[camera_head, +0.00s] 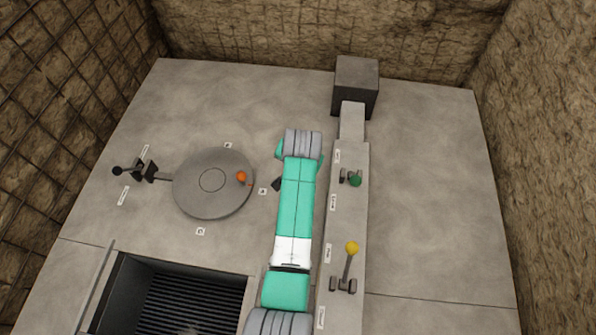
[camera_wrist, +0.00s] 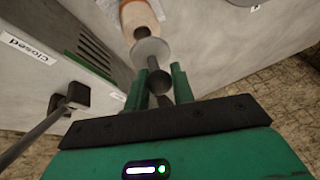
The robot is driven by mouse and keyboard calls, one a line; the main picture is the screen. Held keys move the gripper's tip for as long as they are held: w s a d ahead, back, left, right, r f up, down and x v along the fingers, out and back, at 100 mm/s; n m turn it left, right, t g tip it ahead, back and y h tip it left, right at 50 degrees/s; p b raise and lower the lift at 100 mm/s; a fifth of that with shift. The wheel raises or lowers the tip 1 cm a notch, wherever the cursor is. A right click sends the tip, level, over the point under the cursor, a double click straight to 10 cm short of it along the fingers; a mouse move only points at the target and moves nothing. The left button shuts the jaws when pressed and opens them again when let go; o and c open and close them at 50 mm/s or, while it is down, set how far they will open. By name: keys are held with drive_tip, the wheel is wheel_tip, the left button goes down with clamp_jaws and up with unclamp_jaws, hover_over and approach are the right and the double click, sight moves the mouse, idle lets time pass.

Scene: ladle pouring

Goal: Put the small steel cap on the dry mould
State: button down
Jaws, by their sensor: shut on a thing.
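In the wrist view my gripper (camera_wrist: 161,80) is shut on the small steel cap (camera_wrist: 150,51). The cap shows as a grey disc with a darker grey stem between the two green fingers. Just past the disc is a pinkish-orange cylinder (camera_wrist: 138,14) with a dark round spot at its near end. I cannot tell whether it is the dry mould, or whether cap and cylinder touch.

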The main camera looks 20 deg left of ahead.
drive_tip(key=shift+f+b, duration=1.3)
drive_tip(key=shift+f, duration=0.95)
drive_tip(key=c, duration=1.2)
unclamp_jaws()
drive_tip(key=shift+r, duration=0.3)
drive_tip(key=p+v, duration=0.6)
drive_tip(key=v, duration=0.6)
drive_tip(key=shift+r+p, duration=0.2)
drive_tip(key=shift+p, duration=0.1)
